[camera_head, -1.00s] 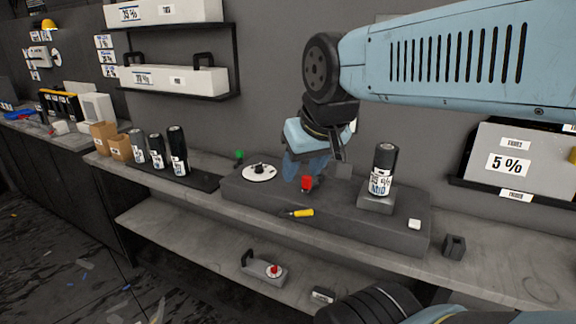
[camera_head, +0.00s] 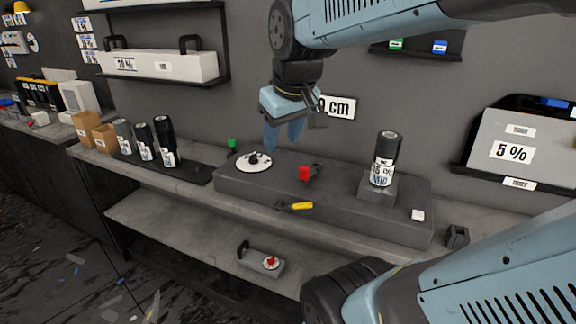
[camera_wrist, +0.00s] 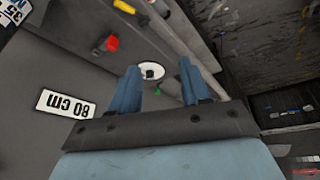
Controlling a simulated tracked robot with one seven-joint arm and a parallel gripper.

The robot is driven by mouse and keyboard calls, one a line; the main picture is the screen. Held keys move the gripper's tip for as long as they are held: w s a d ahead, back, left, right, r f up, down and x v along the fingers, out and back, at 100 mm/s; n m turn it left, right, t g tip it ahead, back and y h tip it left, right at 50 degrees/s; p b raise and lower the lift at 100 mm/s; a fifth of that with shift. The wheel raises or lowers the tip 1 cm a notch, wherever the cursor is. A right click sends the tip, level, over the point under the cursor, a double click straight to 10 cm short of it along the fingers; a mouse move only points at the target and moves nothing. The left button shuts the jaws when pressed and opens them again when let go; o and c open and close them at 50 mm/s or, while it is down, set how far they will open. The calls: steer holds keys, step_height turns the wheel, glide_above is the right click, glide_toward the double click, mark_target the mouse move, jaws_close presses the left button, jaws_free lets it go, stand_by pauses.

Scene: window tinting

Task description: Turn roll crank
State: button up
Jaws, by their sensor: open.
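A round white dial (camera_head: 254,162) with a black knob on it sits on the left end of the grey bench block (camera_head: 330,211). A red handle (camera_head: 305,173) on a dark mount stands right of it on the block. I cannot tell for sure which of them is the roll crank. My gripper (camera_head: 283,140) points down above the block's rear edge, apart from both. In the wrist view the blue fingers (camera_wrist: 160,72) are open and empty. The dial (camera_wrist: 150,71) shows beyond and between them, and the red handle (camera_wrist: 112,43) lies to their upper left.
A dark film roll (camera_head: 384,160) stands on a raised pad at the block's right. A yellow-handled tool (camera_head: 301,206) lies at the block's front edge. Several rolls (camera_head: 164,142) stand on a dark mat at left. An "80 cm" sign (camera_wrist: 66,103) is on the wall.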

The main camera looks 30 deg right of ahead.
steer(key=w+d+f+n+g, duration=0.2)
steer(key=w+d+n, duration=0.1)
steer(key=w+d, duration=0.35)
steer(key=n+g, duration=0.2)
steer(key=n, duration=0.1)
glide_toward(305, 166)
step_height(305, 166, down, 11)
steer(key=shift+w+f, duration=0.15)
jaws_close()
stand_by(0.4)
